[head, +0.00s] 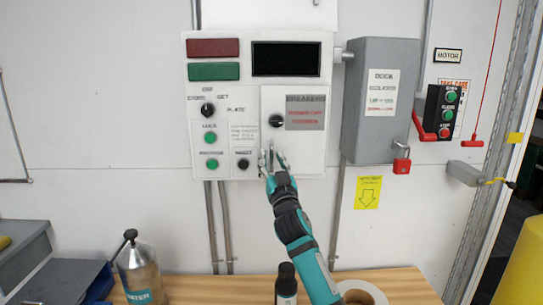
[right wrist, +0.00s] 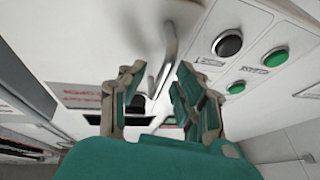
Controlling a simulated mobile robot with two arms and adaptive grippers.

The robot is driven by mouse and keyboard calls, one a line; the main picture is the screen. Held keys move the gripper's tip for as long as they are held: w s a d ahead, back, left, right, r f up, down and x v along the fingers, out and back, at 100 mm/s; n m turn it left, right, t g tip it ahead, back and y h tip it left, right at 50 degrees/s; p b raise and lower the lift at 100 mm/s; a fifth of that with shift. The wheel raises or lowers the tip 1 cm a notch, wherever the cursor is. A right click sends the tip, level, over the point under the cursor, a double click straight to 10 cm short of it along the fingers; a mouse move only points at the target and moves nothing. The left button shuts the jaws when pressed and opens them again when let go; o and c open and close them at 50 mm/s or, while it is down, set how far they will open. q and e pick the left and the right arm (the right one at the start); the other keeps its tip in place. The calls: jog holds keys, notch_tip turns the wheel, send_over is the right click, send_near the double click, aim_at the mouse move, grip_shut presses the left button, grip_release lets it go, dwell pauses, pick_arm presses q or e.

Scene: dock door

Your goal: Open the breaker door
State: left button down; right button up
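The breaker door (head: 310,160) is a white panel with a grey and red label, on the lower right of the wall control box (head: 215,110). It looks shut. A black knob (head: 276,120) sits at its upper left. My right gripper (head: 271,158) is in front of the door's lower left part, below the knob. In the right wrist view my right gripper (right wrist: 157,78) is open, its two fingers apart. A grey metal handle (right wrist: 168,50) shows between and beyond the fingertips; contact cannot be told. My left gripper is not in view.
A grey isolator box (head: 382,100) with a red padlock (head: 402,163) is right of the control box. Below is a wooden bench (head: 215,288) with a metal bottle (head: 140,272), a dark bottle (head: 286,285) and a tape roll (head: 362,292). Green buttons (head: 210,137) lie left of the door.

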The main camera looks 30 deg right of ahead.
jog(key=shift+w+d+r, duration=0.1)
jog(key=shift+w, duration=0.15)
grip_shut()
dwell(0.4)
